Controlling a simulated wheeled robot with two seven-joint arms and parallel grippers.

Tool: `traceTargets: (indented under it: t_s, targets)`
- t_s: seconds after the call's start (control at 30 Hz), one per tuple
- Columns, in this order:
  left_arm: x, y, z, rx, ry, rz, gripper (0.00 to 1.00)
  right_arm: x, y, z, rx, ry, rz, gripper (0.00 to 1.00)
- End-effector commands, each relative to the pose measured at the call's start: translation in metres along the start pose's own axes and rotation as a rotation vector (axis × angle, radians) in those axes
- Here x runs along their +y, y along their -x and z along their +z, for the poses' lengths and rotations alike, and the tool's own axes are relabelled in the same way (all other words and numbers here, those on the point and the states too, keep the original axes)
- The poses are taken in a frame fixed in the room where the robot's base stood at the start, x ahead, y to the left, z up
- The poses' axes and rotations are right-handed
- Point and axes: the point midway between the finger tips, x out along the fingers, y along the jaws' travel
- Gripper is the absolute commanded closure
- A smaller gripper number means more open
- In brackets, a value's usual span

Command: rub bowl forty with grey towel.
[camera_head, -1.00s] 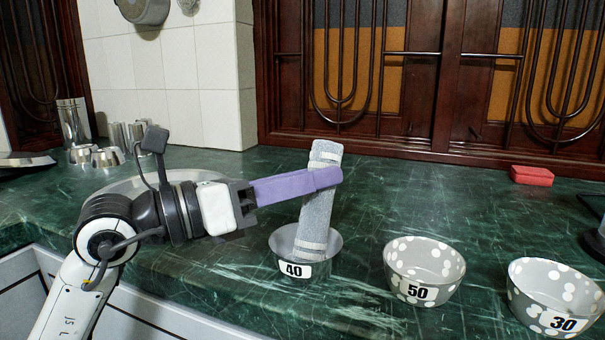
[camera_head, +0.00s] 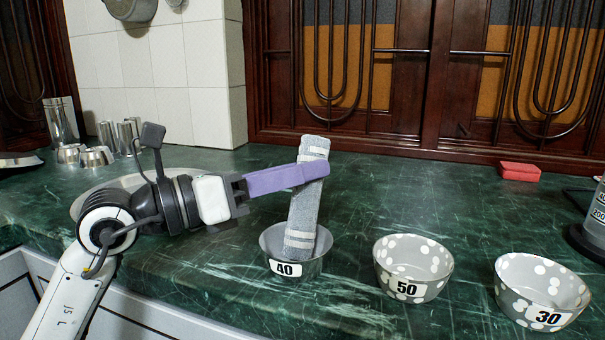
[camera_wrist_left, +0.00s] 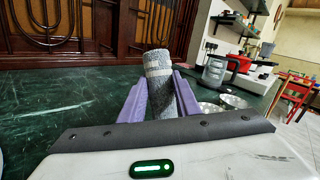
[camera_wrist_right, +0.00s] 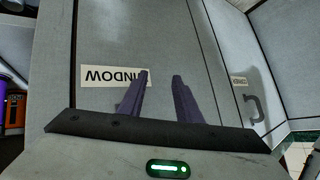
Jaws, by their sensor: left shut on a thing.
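The left wrist view shows the towel (camera_wrist_left: 160,88) between both fingers (camera_wrist_left: 160,92). The towel's lower end is partly hidden by the bowl's wall. My right gripper (camera_wrist_right: 160,88) is open and empty, in front of a grey panel lettered WINDOW; it is not in the head view.
Spotted bowls 50 (camera_head: 412,268) and 30 (camera_head: 541,291) stand to the right of bowl 40. A red block (camera_head: 519,172) lies farther back. Metal cups (camera_head: 122,137) stand at the back left. The counter behind the bowls is largely clear.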

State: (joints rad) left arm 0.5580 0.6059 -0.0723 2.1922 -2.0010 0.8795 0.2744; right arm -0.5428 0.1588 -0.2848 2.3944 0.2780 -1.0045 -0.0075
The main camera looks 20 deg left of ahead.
Motion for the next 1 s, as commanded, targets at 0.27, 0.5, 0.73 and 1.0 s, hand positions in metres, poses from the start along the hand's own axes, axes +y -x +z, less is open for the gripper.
traceTargets:
  t_s: [0.27,0.5,0.73,1.0]
  targets:
    - [0.003,0.008,0.001,0.000,0.000,0.000,0.93,0.001,-0.002,0.002,0.000,0.000,0.000,0.69]
    - [0.001,0.016,-0.001,0.000,0.000,0.000,0.93,0.001,-0.003,0.004,0.000,0.000,0.000,0.69]
    - [-0.005,0.019,-0.002,0.002,0.002,-0.001,0.93,0.001,-0.002,0.002,0.000,0.000,0.000,0.69]
    - [-0.013,0.019,-0.003,0.003,0.003,-0.001,0.93,-0.001,0.002,-0.002,0.000,0.000,0.000,0.69]
